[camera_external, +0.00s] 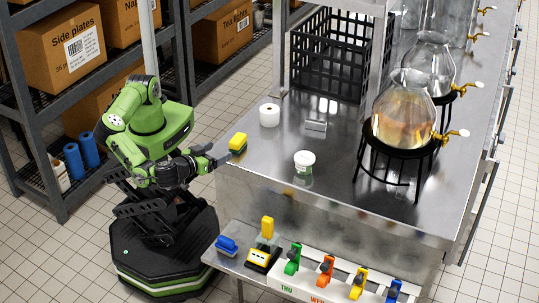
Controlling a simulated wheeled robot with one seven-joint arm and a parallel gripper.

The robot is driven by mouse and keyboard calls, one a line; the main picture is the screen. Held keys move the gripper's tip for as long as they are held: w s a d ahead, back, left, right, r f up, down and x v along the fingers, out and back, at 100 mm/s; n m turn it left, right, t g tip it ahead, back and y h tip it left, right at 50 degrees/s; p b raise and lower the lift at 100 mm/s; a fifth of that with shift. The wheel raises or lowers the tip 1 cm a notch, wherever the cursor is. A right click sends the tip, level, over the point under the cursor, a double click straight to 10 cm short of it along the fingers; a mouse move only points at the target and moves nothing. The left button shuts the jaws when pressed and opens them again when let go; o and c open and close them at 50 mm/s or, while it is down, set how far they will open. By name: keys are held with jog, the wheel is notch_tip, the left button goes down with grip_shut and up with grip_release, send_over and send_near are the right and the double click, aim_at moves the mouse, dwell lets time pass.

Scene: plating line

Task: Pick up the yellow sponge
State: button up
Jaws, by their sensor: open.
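The yellow sponge (238,141) is a small yellow block at the left edge of the steel table (330,185), right at the end of my arm. My gripper (224,157) is open, level with the tabletop, and points right toward the sponge. Its fingertips are at or very near the sponge. At this size I cannot tell whether they touch it or lie on either side of it.
A white roll (269,115), a small metal holder (316,125) and a white-lidded tub (304,162) stand on the table. A black crate (330,50) and glass dispensers (404,110) are farther off. A lower shelf holds a blue item (227,244) and colored clips (325,271).

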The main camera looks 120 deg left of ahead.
aim_at(231, 145)
jog(key=b+x, duration=0.1)
jog(key=x, duration=0.7)
jog(key=shift+w+a, duration=0.15)
jog(key=shift+a, duration=0.15)
jog(key=shift+d, duration=0.1)
jog(key=c, duration=1.2)
